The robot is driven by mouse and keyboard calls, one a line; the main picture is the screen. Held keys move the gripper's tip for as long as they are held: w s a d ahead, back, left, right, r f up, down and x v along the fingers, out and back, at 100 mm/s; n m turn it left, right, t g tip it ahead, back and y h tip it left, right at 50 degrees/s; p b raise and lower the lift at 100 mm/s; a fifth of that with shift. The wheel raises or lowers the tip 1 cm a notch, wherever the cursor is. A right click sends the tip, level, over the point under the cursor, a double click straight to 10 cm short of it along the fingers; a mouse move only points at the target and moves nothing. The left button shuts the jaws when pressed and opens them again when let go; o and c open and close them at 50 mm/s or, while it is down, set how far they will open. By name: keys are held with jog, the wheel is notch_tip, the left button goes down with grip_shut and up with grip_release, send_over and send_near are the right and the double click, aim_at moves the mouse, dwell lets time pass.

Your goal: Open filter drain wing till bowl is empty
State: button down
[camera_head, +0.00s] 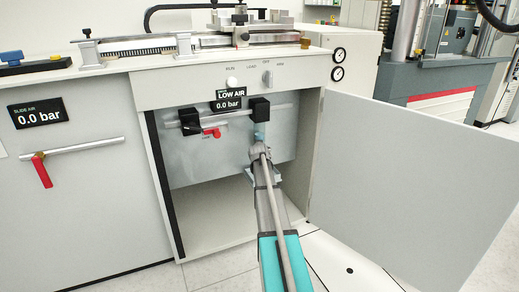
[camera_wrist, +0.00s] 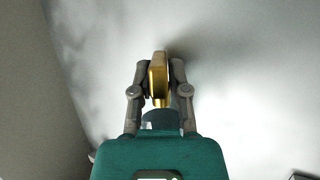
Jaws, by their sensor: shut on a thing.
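My gripper (camera_wrist: 158,75) is shut on a brass-coloured piece, the drain wing (camera_wrist: 158,78), which stands between its two fingers in the wrist view. In the head view my gripper (camera_head: 261,150) reaches up into the open cabinet, right under the filter. The filter has a black head (camera_head: 259,108) on a grey pipe and a small bluish bowl (camera_head: 260,131) below it. The wing is hidden in the head view. I cannot tell how much liquid is in the bowl.
A black block (camera_head: 189,121) and a red valve handle (camera_head: 212,132) sit on the pipe to the left. The gauge display (camera_head: 228,100) reads LOW AIR 0.0 bar. The open cabinet door (camera_head: 410,180) stands close on the right. The cabinet floor (camera_head: 225,215) is clear.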

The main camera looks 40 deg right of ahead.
jog(key=c, duration=1)
grip_release()
jog(key=shift+s, duration=0.1)
jog(key=shift+o, duration=0.2)
jog(key=shift+m+g+h, duration=1.2)
jog(key=shift+m+g, duration=0.2)
jog(key=shift+m, duration=0.1)
jog(key=shift+w+m+g+h, duration=0.2)
jog(key=shift+m+g+h, duration=0.7)
jog(key=shift+m+g, duration=0.45)
jog(key=p+v, duration=0.6)
jog(key=v, duration=0.8)
jog(key=s+a+f+n+y+p, duration=0.1)
jog(key=s+a+y, duration=0.1)
jog(key=a, duration=0.4)
jog(key=s+a+f+n+g+y+p, duration=0.1)
jog(key=s+a+n+y, duration=0.1)
jog(key=s+a, duration=0.3)
jog(key=s+a+f+n+g+y+p, duration=0.1)
jog(key=s+a+f+n+y, duration=0.1)
jog(key=a, duration=0.6)
jog(key=shift+s+a, duration=0.25)
jog(key=shift+s, duration=0.6)
jog(key=shift+f, duration=0.1)
